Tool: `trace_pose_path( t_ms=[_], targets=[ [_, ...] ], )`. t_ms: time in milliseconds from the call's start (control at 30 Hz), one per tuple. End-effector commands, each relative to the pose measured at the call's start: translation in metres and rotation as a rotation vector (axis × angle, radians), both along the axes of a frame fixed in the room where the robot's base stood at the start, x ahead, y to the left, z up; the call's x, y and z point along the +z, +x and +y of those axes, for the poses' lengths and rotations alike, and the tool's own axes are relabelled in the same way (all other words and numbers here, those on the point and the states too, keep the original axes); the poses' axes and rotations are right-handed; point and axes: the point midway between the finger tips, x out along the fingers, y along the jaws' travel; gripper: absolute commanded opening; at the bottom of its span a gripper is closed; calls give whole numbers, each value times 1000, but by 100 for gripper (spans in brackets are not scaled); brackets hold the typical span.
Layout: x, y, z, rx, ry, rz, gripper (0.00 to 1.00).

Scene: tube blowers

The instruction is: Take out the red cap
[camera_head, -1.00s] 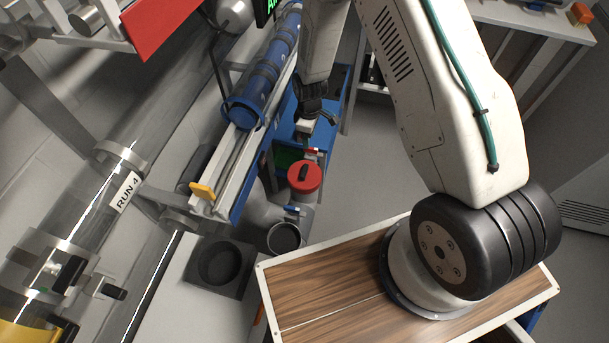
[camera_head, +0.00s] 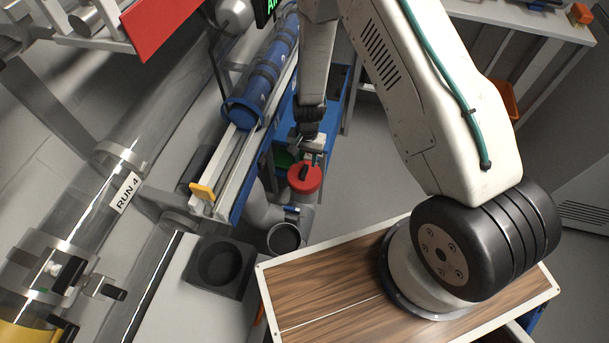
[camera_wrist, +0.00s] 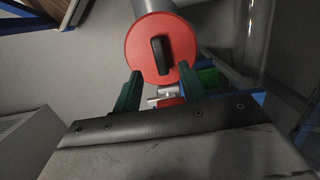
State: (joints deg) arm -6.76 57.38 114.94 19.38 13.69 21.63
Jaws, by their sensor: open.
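The red cap (camera_head: 305,180) is a round disc with a raised black grip bar. It sits on the end of a grey pipe branch, below the blue frame in the head view. In the wrist view the red cap (camera_wrist: 160,48) faces me, with its black bar (camera_wrist: 161,55) standing nearly upright. My gripper (camera_head: 310,158) is just above the cap in the head view. In the wrist view its two green fingers (camera_wrist: 159,88) are apart, at the lower left and lower right of the cap, with nothing between them. I cannot tell whether they touch the cap.
A black square socket block (camera_head: 222,266) stands on the white surface to the lower left. An open grey pipe mouth (camera_head: 285,238) is just below the cap. A blue canister (camera_head: 262,85) lies on the rail beside my arm. Floor to the right is clear.

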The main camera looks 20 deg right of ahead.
Motion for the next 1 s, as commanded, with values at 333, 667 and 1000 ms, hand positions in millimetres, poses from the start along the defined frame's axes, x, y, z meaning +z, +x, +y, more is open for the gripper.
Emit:
trace_pose_path(
  t_ms=[333,667,1000],
  targets=[
    [-46,-6,5,2,0,1,42],
    [-48,-6,5,4,0,-1,22],
    [-47,-6,5,4,0,0,0]
  ],
)
